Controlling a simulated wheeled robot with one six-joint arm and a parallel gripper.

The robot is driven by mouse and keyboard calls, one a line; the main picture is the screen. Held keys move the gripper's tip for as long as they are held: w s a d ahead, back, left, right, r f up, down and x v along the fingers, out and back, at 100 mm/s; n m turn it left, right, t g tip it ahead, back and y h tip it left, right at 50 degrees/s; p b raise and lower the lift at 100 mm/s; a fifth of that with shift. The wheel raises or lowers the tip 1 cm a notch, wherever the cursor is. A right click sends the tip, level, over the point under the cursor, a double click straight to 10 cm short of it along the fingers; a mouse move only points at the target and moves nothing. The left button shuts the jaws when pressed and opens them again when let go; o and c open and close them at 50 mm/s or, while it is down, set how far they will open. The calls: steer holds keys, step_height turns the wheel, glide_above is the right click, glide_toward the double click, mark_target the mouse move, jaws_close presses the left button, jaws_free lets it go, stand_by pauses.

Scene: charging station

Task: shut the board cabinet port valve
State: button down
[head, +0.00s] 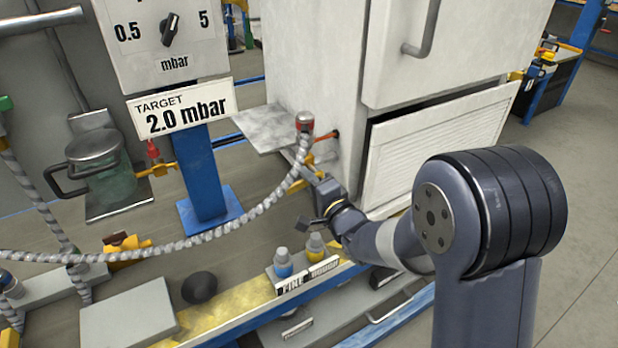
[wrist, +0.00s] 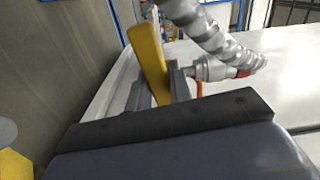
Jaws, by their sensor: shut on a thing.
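The port valve's yellow handle (wrist: 148,55) stands between the fingers of my gripper (wrist: 158,88) in the wrist view, tilted from upright. My gripper is shut on it. In the head view the handle (head: 303,160) shows only partly, low beside the white cabinet (head: 312,65), with my gripper (head: 316,178) at it. A metal fitting (wrist: 212,68) sits just right of the handle in the wrist view. The valve body is mostly hidden behind my fingers.
A grey ribbed hose (head: 235,225) runs from a red-collared coupling (head: 304,122) near the cabinet towards the left. A blue post with a target sign (head: 180,108) stands left. Floor at right is clear.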

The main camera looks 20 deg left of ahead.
steer(key=shift+r+m, duration=0.1)
steer(key=shift+m, duration=0.6)
steer(key=c, duration=1.3)
jaws_free()
steer(key=shift+s+d, duration=0.1)
steer(key=shift+d, duration=0.05)
steer(key=p+v, duration=0.1)
steer(key=v, duration=0.9)
steer(key=shift+s+d, duration=0.15)
steer(key=shift+d, duration=0.05)
steer(key=x, duration=1.1)
steer(key=shift+s, duration=0.1)
